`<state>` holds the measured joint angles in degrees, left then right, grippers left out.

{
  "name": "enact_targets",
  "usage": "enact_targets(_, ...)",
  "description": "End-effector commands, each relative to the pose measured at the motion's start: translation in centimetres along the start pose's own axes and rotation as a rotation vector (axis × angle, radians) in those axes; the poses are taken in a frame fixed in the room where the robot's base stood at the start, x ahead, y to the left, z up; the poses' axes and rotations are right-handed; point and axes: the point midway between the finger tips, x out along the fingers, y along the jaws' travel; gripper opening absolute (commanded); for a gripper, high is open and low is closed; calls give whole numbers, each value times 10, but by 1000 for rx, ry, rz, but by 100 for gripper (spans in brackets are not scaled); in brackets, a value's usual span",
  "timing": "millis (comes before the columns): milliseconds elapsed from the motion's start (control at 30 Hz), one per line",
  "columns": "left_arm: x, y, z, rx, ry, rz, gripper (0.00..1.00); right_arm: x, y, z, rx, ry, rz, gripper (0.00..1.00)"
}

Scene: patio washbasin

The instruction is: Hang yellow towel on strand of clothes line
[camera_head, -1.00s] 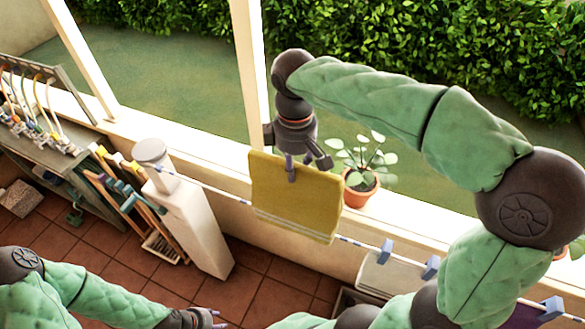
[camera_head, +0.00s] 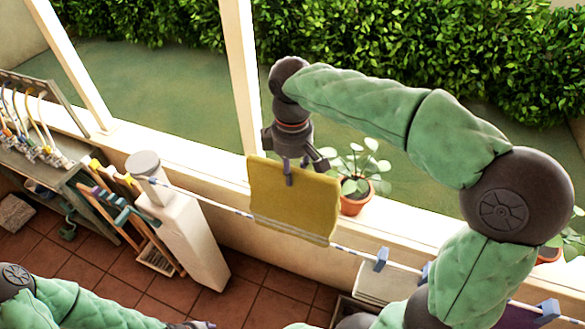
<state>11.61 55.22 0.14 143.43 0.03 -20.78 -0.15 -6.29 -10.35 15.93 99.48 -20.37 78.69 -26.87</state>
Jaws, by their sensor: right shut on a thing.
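The yellow towel (camera_head: 293,203) hangs flat, with pale stripes near its lower edge. My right gripper (camera_head: 289,172) is shut on its top edge from above. The strand of clothes line (camera_head: 215,203) runs from a pale post at left down to the lower right. It meets the towel's outline near its lower part; I cannot tell whether the towel touches it or is in front of it. My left gripper (camera_head: 201,325) is only just visible at the bottom edge, mostly cut off, and its jaws cannot be read.
Blue-grey clothes pegs (camera_head: 381,259) sit on the line right of the towel. A potted plant (camera_head: 355,204) stands on the sill (camera_head: 210,168) behind. The post (camera_head: 183,232) holds the line's left end. Tools and a rack (camera_head: 60,178) are at left, above a tiled floor.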

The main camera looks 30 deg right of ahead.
Motion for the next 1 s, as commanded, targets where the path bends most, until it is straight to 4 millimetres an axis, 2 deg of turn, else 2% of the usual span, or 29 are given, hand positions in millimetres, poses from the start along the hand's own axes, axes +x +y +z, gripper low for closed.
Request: enact_targets(1000, 68, -24, -2, 0, 0, 0, 40, 100, 0, -1, 1, -1, 0, 0)
